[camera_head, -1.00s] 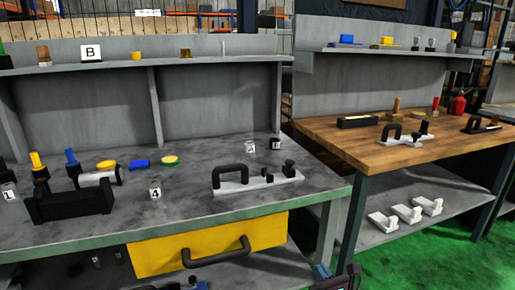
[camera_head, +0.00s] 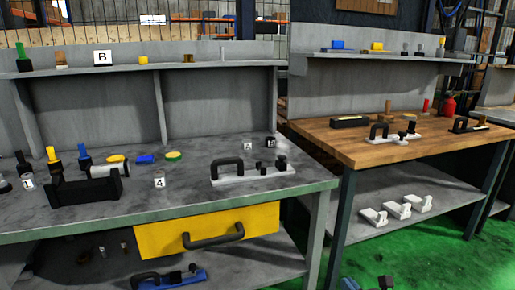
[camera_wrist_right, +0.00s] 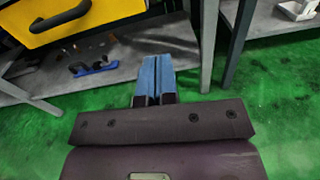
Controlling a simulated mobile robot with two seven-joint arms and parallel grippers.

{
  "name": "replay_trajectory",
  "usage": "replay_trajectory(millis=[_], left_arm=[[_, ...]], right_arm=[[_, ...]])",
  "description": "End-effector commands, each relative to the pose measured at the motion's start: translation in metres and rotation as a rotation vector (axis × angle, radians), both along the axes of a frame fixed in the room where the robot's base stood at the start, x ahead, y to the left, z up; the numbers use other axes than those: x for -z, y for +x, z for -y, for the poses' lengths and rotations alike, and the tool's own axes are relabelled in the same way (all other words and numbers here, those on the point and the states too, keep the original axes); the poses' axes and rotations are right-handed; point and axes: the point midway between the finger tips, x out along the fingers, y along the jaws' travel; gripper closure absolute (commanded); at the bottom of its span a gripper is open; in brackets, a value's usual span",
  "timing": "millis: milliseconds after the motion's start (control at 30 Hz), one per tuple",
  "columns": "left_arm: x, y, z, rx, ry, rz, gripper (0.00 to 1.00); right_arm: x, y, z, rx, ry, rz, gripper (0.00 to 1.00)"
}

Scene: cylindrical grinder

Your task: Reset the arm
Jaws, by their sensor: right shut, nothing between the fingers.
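My right gripper (camera_head: 367,284) shows only as small dark and bluish tips at the bottom edge of the head view, over the green floor. In the right wrist view, its two blue fingers (camera_wrist_right: 154,70) lie together, shut and empty. They point toward the bench with the yellow drawer and hang in front of its right leg, apart from it in the picture. My left gripper is in neither current view.
The grey workbench (camera_head: 200,195) with a yellow drawer (camera_head: 165,238) holds a black-handled fixture (camera_head: 245,172). A blue fixture (camera_head: 170,277) lies on its lower shelf. A wooden-topped bench (camera_head: 350,150) stands to the right. Green floor (camera_head: 400,262) is open in front.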

Motion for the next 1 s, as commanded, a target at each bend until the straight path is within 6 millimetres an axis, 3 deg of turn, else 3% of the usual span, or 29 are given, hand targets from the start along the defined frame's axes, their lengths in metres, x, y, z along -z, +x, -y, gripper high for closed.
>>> replay_trajectory(millis=[267, 600, 1000], left_arm=[[0.001, -0.004, -0.001, -0.002, 0.002, -0.009, 0.43], [0.002, -0.006, -0.002, -0.002, 0.003, -0.013, 0.43], [0.002, -0.006, -0.002, -0.002, 0.003, -0.014, 0.43]], right_arm=[[0.036, -0.068, 0.028, 0.101, 0.383, -0.197, 1.0], [0.075, -0.197, 0.068, 0.367, 1.079, -0.512, 1.0], [0.078, -0.346, 0.092, 0.8, 1.859, -0.751, 1.0]])
